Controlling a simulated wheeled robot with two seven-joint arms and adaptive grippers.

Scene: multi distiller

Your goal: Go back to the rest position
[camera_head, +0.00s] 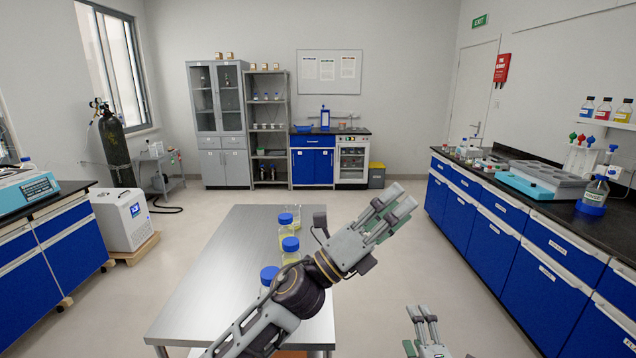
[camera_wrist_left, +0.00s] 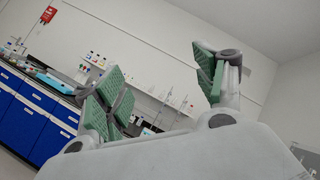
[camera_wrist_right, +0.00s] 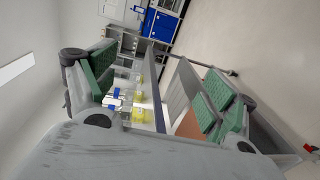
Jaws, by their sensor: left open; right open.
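My left gripper (camera_head: 402,202) is raised over the right edge of the steel table (camera_head: 215,265), with its fingers pointing up and to the right. It is open and empty; its green pads stand apart in the left wrist view (camera_wrist_left: 160,80). My right gripper (camera_head: 422,312) is low at the bottom of the head view, right of the table. It is open and empty; its pads stand apart in the right wrist view (camera_wrist_right: 155,90). My left arm hides part of the table.
Several blue-capped bottles (camera_head: 285,236) with yellow liquid stand on the steel table beside my left arm. A blue-fronted bench (camera_head: 495,235) runs along the right, another (camera_head: 60,250) along the left. The floor between the table and right bench is clear.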

